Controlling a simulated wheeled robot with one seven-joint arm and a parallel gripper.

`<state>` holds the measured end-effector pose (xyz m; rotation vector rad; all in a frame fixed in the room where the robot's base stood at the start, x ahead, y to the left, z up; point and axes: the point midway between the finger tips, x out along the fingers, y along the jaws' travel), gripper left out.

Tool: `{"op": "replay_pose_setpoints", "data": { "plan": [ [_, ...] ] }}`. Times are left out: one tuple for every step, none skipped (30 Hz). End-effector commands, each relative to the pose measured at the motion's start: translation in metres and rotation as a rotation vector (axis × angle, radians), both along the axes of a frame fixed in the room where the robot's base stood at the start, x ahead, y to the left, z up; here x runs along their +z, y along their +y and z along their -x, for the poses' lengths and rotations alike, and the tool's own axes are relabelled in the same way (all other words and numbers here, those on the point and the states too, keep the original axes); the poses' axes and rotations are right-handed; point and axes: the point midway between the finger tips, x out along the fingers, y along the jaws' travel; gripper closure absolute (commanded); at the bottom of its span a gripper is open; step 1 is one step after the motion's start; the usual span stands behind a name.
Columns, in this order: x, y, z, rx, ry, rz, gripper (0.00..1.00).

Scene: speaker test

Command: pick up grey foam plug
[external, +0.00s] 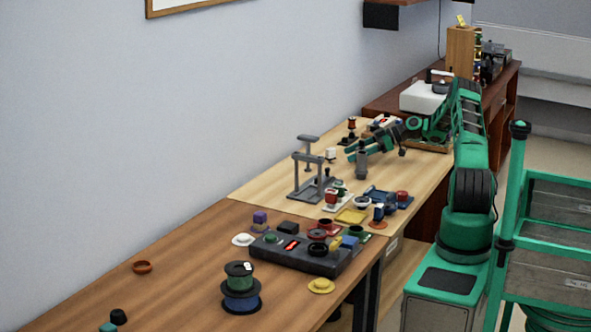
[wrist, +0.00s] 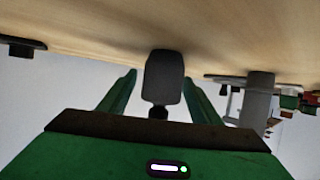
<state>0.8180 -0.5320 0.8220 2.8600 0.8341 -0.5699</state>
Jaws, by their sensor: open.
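A grey upright piece, which I take to be the grey foam plug (wrist: 163,75), appears between my fingertips in the wrist view, with a darker narrow part below it in the picture. In the external view a grey cylinder (external: 361,166) stands on the light wooden table by my fingers and looks like the same piece. My gripper (external: 352,153) reaches out low over the table toward the left, also seen in the wrist view (wrist: 160,80). Its green fingers are apart, one on each side of the plug; I cannot tell whether either touches it.
A grey press-like stand (external: 310,178) is left of my gripper. A small white piece (external: 331,155) and a red-topped piece (external: 351,125) are close by. Several coloured parts, a blue tray (external: 386,197) and a yellow tray (external: 351,216) crowd the table nearer the camera.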

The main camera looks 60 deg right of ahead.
Motion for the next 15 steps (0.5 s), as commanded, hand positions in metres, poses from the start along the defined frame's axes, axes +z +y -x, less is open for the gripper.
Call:
{"op": "replay_pose_setpoints", "data": {
  "plan": [
    [-0.0022,0.0038,-0.0048,0.002,0.000,-0.001,0.42],
    [-0.0033,0.0047,-0.0064,0.001,0.002,-0.001,0.42],
    [-0.0041,0.0054,-0.0077,0.001,0.002,-0.001,0.42],
    [-0.0044,0.0055,-0.0081,0.001,0.002,-0.001,0.42],
    [-0.0044,0.0055,-0.0082,0.000,0.001,0.000,0.42],
    [-0.0043,0.0054,-0.0082,0.000,0.001,0.000,0.42],
    [-0.0042,0.0053,-0.0081,0.000,0.001,0.001,0.42],
    [-0.0041,0.0053,-0.0081,0.000,0.001,0.001,0.42],
    [-0.0041,0.0053,-0.0081,0.000,0.001,0.001,0.42],
    [-0.0040,0.0053,-0.0081,0.000,0.001,0.001,0.49],
    [-0.0040,0.0053,-0.0081,0.000,0.001,0.001,0.56],
    [-0.0040,0.0053,-0.0080,0.000,0.001,0.001,0.66],
    [-0.0040,0.0053,-0.0080,0.000,0.001,0.001,0.73],
    [-0.0039,0.0053,-0.0081,0.000,0.001,0.001,0.80],
    [-0.0039,0.0052,-0.0081,0.000,0.001,0.001,0.85]
  ]
}}
